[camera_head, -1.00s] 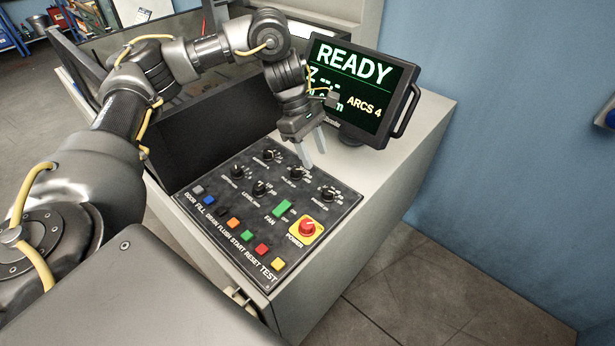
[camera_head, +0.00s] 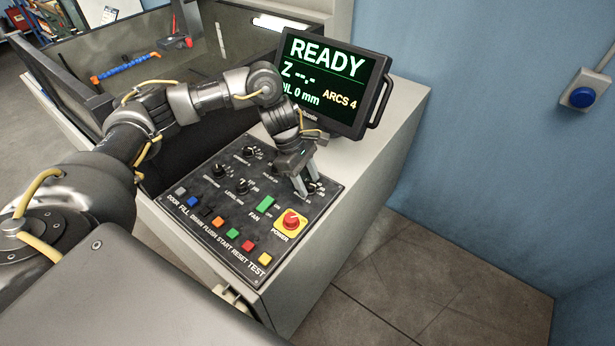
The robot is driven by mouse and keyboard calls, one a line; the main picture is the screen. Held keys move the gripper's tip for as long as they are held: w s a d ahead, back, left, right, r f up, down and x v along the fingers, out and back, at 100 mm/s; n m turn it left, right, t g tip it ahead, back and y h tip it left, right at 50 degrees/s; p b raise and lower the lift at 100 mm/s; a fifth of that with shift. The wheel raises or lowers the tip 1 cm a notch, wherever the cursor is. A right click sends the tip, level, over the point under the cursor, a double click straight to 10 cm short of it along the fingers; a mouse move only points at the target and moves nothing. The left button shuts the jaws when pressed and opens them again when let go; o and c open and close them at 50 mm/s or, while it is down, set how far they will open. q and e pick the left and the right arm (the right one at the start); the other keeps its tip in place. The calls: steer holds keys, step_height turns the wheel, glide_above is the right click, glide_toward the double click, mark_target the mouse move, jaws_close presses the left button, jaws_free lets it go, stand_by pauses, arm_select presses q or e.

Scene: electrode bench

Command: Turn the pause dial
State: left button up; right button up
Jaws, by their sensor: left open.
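The pause dial (camera_head: 311,188) is the small black knob at the right end of the control panel's (camera_head: 222,251) dial rows. Its label is mostly hidden and too small to read. My left gripper (camera_head: 308,184) is open and points down at this dial, its two pale fingers apart and close beside or just above the knob. I cannot tell whether they touch it. Nothing is seen held between them. My right gripper is not in view.
Other black dials (camera_head: 242,186) lie left of the gripper; one is largely hidden by it. A green fan switch (camera_head: 265,204), red power knob (camera_head: 291,221) and coloured buttons (camera_head: 233,234) sit in front. The monitor (camera_head: 335,82) behind reads READY and ARCS 4.

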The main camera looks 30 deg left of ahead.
arm_select(q)
steer(key=c, duration=1)
steer(key=shift+o, duration=0.2)
steer(key=shift+f, duration=0.1)
